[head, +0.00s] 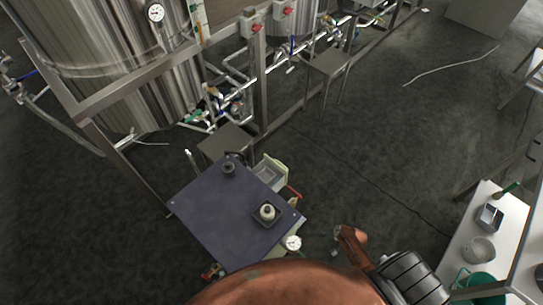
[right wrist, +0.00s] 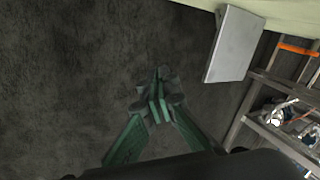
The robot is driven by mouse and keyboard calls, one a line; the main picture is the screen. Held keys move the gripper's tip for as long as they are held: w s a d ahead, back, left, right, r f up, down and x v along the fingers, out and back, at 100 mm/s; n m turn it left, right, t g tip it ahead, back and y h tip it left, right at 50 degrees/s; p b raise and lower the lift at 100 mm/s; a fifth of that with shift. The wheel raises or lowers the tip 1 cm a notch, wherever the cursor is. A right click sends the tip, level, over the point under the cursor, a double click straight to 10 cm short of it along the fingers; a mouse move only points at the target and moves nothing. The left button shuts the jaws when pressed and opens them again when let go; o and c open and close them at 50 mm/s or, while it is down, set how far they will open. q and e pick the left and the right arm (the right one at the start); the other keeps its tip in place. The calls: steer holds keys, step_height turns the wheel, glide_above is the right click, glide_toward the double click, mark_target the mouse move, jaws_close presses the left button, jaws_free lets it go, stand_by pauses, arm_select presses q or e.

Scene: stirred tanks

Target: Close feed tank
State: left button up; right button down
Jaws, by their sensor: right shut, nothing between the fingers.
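A large stirred steel tank (head: 110,60) stands at the upper left of the head view, with a round dial gauge (head: 155,12) on its front. A second, smaller steel tank (head: 292,22) is partly visible at the top. I cannot tell which one is the feed tank; no lid or opening shows. My right gripper (right wrist: 157,100) has green fingers, shut and empty, over dark floor in the right wrist view. It touches nothing there and is well away from the tanks. My left gripper is not in view.
A dark blue-topped cart (head: 205,210) stands in front of me, carrying a small white-capped container (head: 267,211). Pipes and valves (head: 225,105) run along the tank frame. A white bench (head: 490,250) is at the right. The floor (head: 390,150) between is mostly clear.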

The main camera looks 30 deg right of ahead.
steer(key=w+r+m+t+y+b, duration=0.15)
steer(key=w+r, duration=0.25)
steer(key=w, duration=0.5)
steer(key=w+r+m+t+y+b, duration=0.1)
steer(key=w+r+t+b, duration=0.2)
steer(key=w, duration=0.5)
steer(key=w+r+t+y+b, duration=0.3)
steer(key=w+r, duration=0.5)
steer(key=r, duration=0.4)
steer(key=w+r+t+y+b, duration=0.25)
steer(key=w+r, duration=0.45)
steer(key=r, duration=0.4)
steer(key=w+a+b, duration=0.1)
steer(key=w+a, duration=0.3)
steer(key=a, duration=0.1)
steer(key=w+a+b, duration=0.1)
steer(key=w+a, duration=0.2)
steer(key=shift+a+r+b, duration=0.2)
steer(key=shift+r+b, duration=0.05)
steer(key=shift+b, duration=0.05)
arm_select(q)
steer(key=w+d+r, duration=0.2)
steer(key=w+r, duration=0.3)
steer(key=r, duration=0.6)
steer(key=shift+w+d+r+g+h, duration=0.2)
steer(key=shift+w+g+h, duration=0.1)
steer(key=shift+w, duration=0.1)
arm_select(e)
steer(key=shift+s+a, duration=0.1)
steer(key=shift+a, duration=0.4)
